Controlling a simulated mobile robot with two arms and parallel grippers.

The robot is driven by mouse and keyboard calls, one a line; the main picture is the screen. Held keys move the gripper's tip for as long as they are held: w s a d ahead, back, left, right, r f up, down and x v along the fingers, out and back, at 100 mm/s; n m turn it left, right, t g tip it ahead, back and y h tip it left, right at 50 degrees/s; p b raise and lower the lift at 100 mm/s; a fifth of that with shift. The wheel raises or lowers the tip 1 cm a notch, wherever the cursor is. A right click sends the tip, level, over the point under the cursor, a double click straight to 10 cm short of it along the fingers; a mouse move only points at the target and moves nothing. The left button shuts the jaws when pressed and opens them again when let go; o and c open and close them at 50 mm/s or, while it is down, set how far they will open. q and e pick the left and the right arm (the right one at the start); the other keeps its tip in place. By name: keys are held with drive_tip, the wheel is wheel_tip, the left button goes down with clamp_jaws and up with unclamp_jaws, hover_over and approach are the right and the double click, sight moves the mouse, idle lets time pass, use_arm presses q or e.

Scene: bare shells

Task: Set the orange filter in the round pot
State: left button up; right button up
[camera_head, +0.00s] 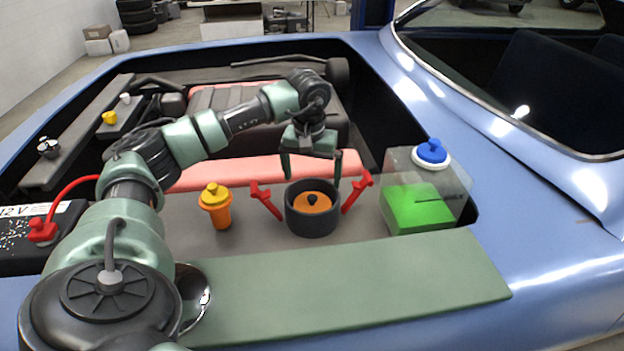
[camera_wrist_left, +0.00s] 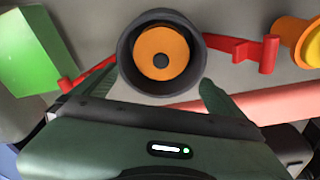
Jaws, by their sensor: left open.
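The orange filter (camera_head: 313,203), a disc with a dark centre knob, lies inside the round dark pot (camera_head: 312,224). In the left wrist view the filter (camera_wrist_left: 161,54) sits within the ring of the pot (camera_wrist_left: 123,62), apart from the gripper fingers. My left gripper (camera_head: 312,178) is open and empty, just above and behind the pot, its fingers spread to either side. In the left wrist view the gripper (camera_wrist_left: 145,90) shows its two fingers apart near the pot's rim. My right gripper is not in view.
Red clips (camera_head: 265,200) (camera_head: 357,191) flank the pot. An orange bottle with yellow cap (camera_head: 215,204) stands left. A clear tank with green liquid (camera_head: 418,208) and blue cap stands right. A green mat (camera_head: 350,285) lies in front, and a battery (camera_head: 22,240) at far left.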

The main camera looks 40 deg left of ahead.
use_arm(q)
wheel_tip(320, 180, up, 11)
drive_tip(key=s, duration=0.1)
drive_tip(key=shift+s+d, duration=0.25)
drive_tip(key=shift+d, duration=0.15)
drive_tip(key=shift+f, duration=0.15)
idle(0.4)
